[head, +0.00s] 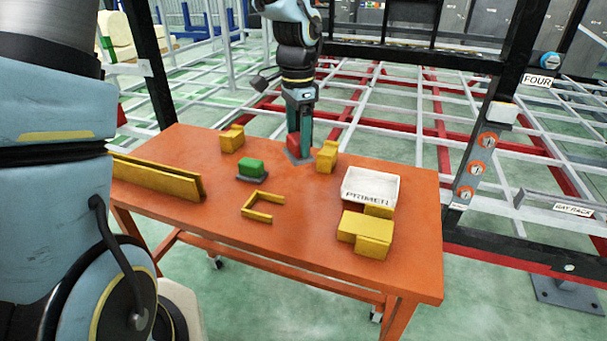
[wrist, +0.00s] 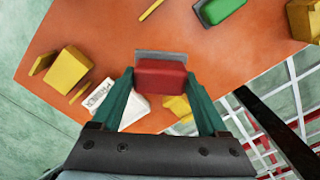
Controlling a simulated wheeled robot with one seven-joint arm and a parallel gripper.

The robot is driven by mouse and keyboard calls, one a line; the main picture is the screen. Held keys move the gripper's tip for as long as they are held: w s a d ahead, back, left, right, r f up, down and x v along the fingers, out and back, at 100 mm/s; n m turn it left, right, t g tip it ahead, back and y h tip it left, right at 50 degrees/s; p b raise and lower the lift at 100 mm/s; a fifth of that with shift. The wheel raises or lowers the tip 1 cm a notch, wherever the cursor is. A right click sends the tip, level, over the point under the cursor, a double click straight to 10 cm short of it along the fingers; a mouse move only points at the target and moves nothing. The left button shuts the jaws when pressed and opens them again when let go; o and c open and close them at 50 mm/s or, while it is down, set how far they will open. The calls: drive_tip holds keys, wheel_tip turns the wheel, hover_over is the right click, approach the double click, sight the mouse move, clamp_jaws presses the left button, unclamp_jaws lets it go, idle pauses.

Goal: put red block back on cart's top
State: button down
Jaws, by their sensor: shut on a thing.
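The cart (head: 215,218) has an orange top and stands in the middle of the head view. My gripper (head: 300,150) points down over the far side of the top. It is shut on the red block (head: 294,143), which is partly hidden by a finger. In the wrist view the red block (wrist: 160,77) sits between the two green fingers of my gripper (wrist: 159,76). A grey plate (head: 291,158) lies on the cart right under the block; it also shows in the wrist view (wrist: 160,53). I cannot tell whether block and plate touch.
A yellow block (head: 327,156) stands close right of my gripper, and another (head: 231,138) to the left. A green block (head: 252,166), a yellow bracket (head: 262,206), long yellow bars (head: 158,180), a white PRIMER tray (head: 348,198) and yellow blocks (head: 366,236) also occupy the top. A black post (head: 500,120) rises behind.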

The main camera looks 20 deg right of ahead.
wheel_tip(320, 180, down, 9)
drive_tip(key=shift+f+p, duration=0.1)
drive_tip(key=shift+p, duration=0.45)
unclamp_jaws()
wheel_tip(320, 180, up, 12)
drive_tip(key=shift+r+b, duration=0.1)
drive_tip(key=shift+b, duration=0.7)
drive_tip(key=s+a+f+n, duration=0.1)
drive_tip(key=s+a+n, duration=0.1)
drive_tip(key=a+n, duration=0.6)
drive_tip(key=s+a+f+n+t, duration=0.1)
drive_tip(key=a+n, duration=0.7)
drive_tip(key=a, duration=1.4)
drive_tip(key=shift+s+f+n+t, duration=0.3)
drive_tip(key=shift+s+f, duration=0.2)
drive_tip(key=shift+f, duration=0.3)
drive_tip(key=shift+a, duration=0.1)
